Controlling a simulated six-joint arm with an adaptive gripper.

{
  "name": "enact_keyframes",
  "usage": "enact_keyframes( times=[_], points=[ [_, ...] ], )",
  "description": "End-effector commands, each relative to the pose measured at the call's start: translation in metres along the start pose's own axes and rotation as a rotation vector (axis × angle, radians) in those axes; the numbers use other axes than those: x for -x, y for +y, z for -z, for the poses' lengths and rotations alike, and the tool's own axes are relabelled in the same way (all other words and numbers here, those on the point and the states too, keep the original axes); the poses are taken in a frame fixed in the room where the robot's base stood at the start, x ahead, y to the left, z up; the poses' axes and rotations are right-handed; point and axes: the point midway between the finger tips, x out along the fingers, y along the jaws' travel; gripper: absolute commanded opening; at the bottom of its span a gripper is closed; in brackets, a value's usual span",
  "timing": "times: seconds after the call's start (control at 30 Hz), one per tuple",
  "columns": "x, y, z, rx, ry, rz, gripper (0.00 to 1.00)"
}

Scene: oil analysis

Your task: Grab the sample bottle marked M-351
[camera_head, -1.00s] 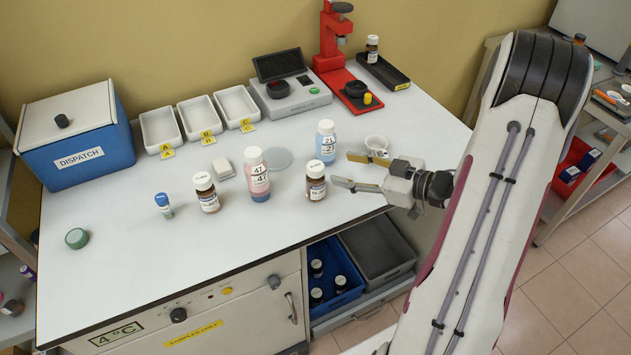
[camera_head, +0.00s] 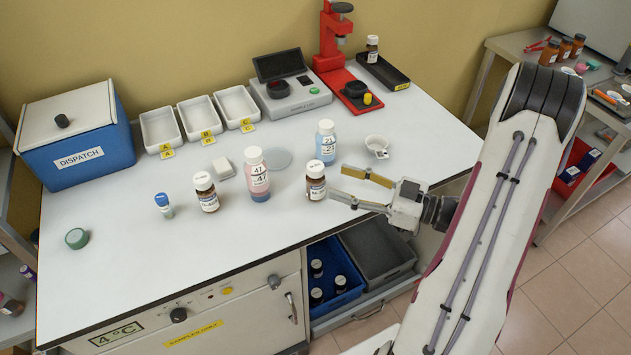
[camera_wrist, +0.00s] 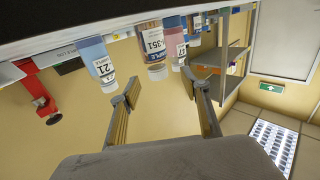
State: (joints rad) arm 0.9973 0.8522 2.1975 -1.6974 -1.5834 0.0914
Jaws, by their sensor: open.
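The brown sample bottle with a white cap (camera_head: 315,182) stands upright on the bench. In the wrist view, which shows the scene upside down, its label (camera_wrist: 153,42) reads "-351". My gripper (camera_head: 341,181) is open and empty just right of this bottle, fingers pointing at it. In the wrist view the bottle lies ahead, between the directions of the two fingertips (camera_wrist: 161,80). The fingers appear not to touch it.
A blue bottle marked 21 (camera_head: 326,142) stands behind it, and a pink-blue bottle marked 47 (camera_head: 257,175) to its left. Another brown bottle (camera_head: 206,192) stands further left. An open drawer (camera_head: 374,253) lies below the bench edge.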

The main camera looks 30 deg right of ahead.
Motion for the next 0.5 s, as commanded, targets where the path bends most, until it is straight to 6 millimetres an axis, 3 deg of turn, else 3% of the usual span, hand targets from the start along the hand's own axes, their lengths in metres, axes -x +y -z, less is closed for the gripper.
enact_keyframes(
  times=[0.5],
  points=[
    [-0.025, 0.0, 0.0, 0.0, -0.001, 0.0, 0.46]
  ],
)
